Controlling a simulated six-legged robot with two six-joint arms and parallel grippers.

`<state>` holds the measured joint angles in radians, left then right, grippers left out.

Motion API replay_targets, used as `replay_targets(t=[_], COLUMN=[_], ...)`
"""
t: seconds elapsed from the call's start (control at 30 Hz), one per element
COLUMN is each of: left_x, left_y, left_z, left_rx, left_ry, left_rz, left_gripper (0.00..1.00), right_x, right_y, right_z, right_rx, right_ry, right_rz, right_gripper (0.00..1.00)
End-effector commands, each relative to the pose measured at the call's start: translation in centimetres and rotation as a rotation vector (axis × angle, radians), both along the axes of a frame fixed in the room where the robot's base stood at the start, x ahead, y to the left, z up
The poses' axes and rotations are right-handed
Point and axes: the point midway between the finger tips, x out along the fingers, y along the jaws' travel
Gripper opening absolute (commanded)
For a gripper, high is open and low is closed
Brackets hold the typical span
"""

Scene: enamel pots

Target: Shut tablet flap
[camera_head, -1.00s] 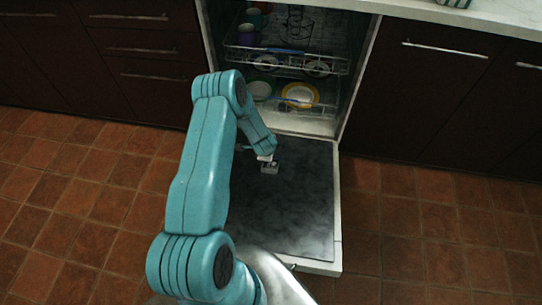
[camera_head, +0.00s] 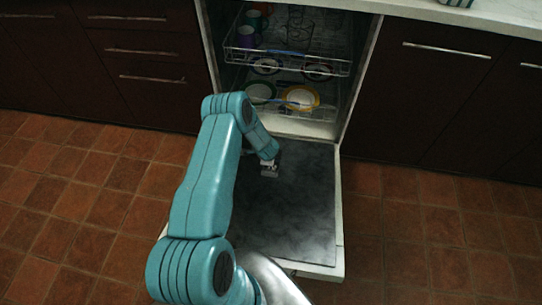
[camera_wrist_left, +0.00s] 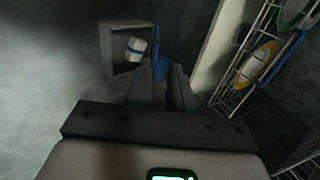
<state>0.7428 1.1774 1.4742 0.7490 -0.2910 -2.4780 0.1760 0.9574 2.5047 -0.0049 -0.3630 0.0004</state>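The tablet compartment (camera_wrist_left: 105,47) is a grey square-rimmed box on the inner face of the lowered dishwasher door. It stands open in the left wrist view, with a white and blue tablet (camera_wrist_left: 135,48) inside. A narrow blue piece (camera_wrist_left: 160,67), perhaps the flap seen nearly edge-on, stands just right of the compartment. The compartment also shows small in the head view (camera_head: 270,174). My left gripper (camera_wrist_left: 161,86) has its dark fingers close beside the compartment and by the blue piece. Shadow hides whether they touch it and how far apart they are. My right gripper is not in view.
The dishwasher door (camera_head: 290,215) lies lowered over the tiled floor. Behind it are the upper rack (camera_head: 290,65) with cups and the lower rack with a yellow-rimmed plate (camera_head: 300,97). Dark cabinets (camera_head: 440,110) flank the opening. The door's right half is clear.

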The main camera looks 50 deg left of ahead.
Motion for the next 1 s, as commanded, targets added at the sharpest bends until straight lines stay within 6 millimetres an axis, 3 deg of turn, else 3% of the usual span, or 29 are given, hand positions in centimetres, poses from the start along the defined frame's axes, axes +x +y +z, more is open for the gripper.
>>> replay_targets(t=[0.67, 1.0], left_x=[-0.1, -0.5], left_y=[-0.1, -0.5], left_z=[-0.1, -0.5], left_rx=[0.011, 0.054], left_ry=[-0.012, -0.063], left_rz=[-0.001, -0.004], left_gripper=[0.00, 0.00], right_x=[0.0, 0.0], right_y=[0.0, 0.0], right_z=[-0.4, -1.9], right_rx=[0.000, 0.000], right_ry=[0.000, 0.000], right_rz=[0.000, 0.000], right_gripper=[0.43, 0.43])
